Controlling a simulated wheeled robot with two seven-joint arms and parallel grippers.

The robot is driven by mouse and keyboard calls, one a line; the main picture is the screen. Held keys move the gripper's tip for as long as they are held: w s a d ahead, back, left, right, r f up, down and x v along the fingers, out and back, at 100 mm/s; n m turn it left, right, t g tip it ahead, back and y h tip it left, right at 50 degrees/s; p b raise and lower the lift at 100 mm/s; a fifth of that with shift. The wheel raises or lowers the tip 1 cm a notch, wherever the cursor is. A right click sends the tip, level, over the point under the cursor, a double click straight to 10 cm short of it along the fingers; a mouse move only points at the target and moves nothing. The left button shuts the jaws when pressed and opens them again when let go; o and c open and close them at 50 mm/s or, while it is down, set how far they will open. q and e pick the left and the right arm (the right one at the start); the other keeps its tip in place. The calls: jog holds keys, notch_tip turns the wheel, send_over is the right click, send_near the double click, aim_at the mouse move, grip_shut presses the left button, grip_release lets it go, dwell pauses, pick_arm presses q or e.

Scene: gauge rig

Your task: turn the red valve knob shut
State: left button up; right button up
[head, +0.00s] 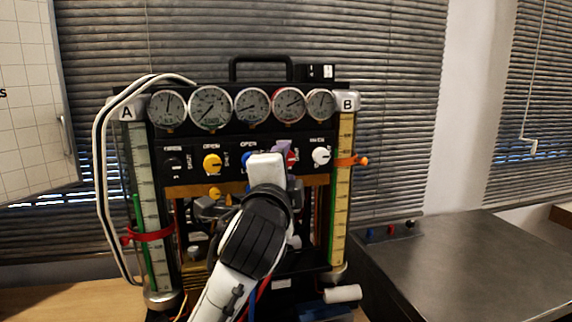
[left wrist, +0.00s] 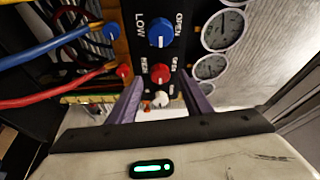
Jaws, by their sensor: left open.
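The red valve knob (left wrist: 160,73) is on the rig's black panel, between the blue knob (left wrist: 161,32) and the white knob (left wrist: 161,99) in the left wrist view. In the head view only part of the red knob (head: 292,158) shows, beside my left gripper (head: 284,152), which hides much of it. My left gripper (left wrist: 159,82) is open, with its two purple fingers pointing at the panel. In the left wrist view the red knob appears between the fingertips; I cannot tell whether they reach around it or touch it. My right gripper is not in view.
Above the knobs runs a row of round gauges (head: 252,106). A yellow knob (head: 212,164) and a black knob (head: 173,163) are to the left. Blue (left wrist: 52,44) and red (left wrist: 50,92) hoses run beside the panel. A dark metal worktop (head: 470,262) stands right.

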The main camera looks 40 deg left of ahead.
pick_arm(q)
jog(key=b+v, duration=0.3)
jog(key=v, duration=0.5)
dwell(0.4)
